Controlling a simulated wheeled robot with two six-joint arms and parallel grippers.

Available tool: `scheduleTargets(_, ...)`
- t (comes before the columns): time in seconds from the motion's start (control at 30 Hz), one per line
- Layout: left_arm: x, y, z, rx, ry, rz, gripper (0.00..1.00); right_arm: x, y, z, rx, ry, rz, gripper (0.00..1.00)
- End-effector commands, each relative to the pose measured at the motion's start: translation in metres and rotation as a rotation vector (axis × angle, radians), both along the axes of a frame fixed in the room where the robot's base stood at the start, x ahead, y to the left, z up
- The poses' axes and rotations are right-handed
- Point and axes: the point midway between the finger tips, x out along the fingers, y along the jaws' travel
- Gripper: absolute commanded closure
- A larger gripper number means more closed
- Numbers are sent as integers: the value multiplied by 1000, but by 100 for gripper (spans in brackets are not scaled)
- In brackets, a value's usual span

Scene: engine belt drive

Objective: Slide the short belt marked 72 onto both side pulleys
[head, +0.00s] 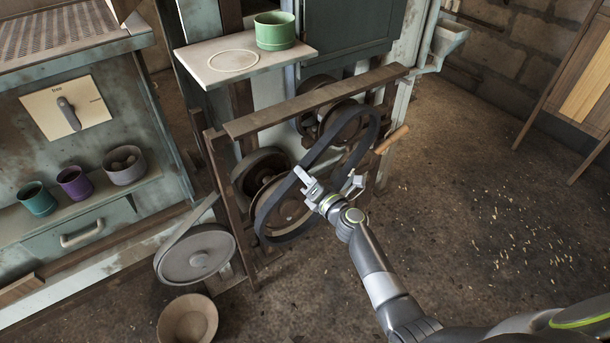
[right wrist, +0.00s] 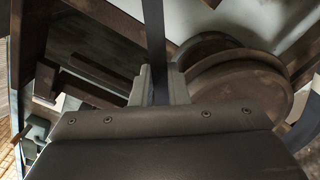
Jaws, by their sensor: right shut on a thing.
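The dark belt (head: 354,124) is a long slanted loop in front of the side pulleys; its number does not show. The lower side pulley (head: 284,212) shows inside the loop's lower end. The upper side pulley (head: 338,112) lies behind the loop's upper end. I cannot tell whether the belt is seated on either. My right gripper (head: 331,189) is shut on the belt's right-hand run, around its middle. In the right wrist view the belt (right wrist: 154,35) runs up between the fingers, left of a brown pulley (right wrist: 238,92). My left gripper is not in view.
A rusty rail (head: 315,102) crosses above the pulleys, and a wooden handle (head: 393,139) sticks out on the right. A grey wheel (head: 195,257) stands low at left, with a bowl (head: 188,320) on the floor nearby. The floor (head: 470,200) at right is free apart from scattered bits.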

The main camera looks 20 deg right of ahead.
Motion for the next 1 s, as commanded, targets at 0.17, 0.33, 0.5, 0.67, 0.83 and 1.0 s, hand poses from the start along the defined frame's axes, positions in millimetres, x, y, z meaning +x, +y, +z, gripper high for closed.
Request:
scheduleTargets(0.17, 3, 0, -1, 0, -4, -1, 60, 2, 1, 1, 0, -2, 0, 100)
scheduleTargets(0.33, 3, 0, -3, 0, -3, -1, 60, 7, 3, 0, 0, -2, 0, 100)
scheduleTargets(0.5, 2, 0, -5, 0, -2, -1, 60, 12, 5, 1, 0, -2, 0, 100)
scheduleTargets(0.67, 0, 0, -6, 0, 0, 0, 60, 16, 6, 1, 0, -2, 0, 100)
scheduleTargets(0.83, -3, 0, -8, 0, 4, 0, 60, 21, 8, 1, 0, -2, 0, 100)
scheduleTargets(1.0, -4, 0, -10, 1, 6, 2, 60, 26, 10, 1, 0, -2, 0, 100)
